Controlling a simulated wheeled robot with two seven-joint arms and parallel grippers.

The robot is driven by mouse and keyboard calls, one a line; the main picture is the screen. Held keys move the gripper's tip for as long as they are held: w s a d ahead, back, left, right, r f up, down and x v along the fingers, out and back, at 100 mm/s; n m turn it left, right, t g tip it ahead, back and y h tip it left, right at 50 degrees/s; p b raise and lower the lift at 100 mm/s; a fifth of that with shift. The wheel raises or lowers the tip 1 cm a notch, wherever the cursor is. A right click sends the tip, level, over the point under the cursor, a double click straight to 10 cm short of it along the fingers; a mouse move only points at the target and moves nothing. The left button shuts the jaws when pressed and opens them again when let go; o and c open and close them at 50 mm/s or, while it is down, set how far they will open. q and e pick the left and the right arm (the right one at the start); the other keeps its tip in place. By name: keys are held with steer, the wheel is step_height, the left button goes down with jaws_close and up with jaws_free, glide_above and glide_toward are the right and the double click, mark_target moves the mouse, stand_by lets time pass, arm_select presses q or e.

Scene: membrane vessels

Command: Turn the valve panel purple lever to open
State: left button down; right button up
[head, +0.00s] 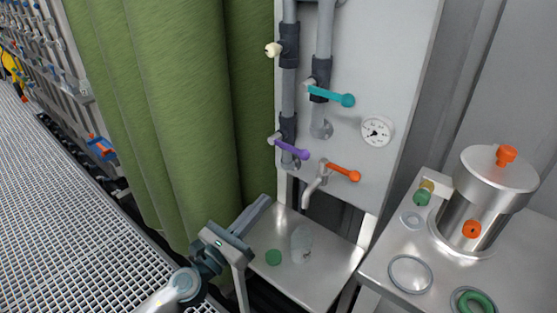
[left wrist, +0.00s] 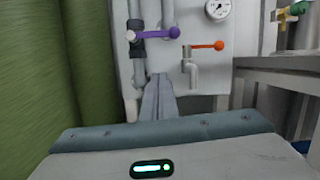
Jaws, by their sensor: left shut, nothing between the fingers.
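The purple lever (head: 290,149) is on the lower part of the left pipe on the valve panel (head: 357,75). It points right and slightly down in the head view, lying across the pipe. It also shows in the left wrist view (left wrist: 160,34), near the top, left of the orange lever. My left gripper (head: 265,201) is shut and empty, below and to the left of the purple lever and apart from it. Its closed fingers (left wrist: 157,97) point toward the panel in the left wrist view. My right gripper is not in view.
A teal lever (head: 332,95), a cream-knobbed lever (head: 273,49), an orange tap lever (head: 343,172) and a gauge (head: 376,131) share the panel. A steel shelf (head: 330,262) below holds a clear vessel (head: 302,243) and a green cap (head: 273,257). A green curtain (head: 165,100) hangs left.

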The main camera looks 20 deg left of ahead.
mark_target(288, 148)
arm_select(q)
steer(key=shift+r+m, duration=0.15)
steer(key=shift+m, duration=0.45)
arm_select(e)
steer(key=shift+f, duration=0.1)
arm_select(q)
steer(key=shift+w, duration=0.1)
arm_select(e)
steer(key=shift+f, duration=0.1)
arm_select(q)
steer(key=w+d+r+p, duration=0.3)
steer(key=w+r+p, duration=0.3)
steer(key=w, duration=0.3)
steer(key=shift+d+r, duration=0.15)
steer(key=shift+r, duration=0.05)
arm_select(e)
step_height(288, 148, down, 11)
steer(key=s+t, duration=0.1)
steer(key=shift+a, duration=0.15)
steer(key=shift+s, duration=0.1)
arm_select(q)
steer(key=shift+r, duration=0.1)
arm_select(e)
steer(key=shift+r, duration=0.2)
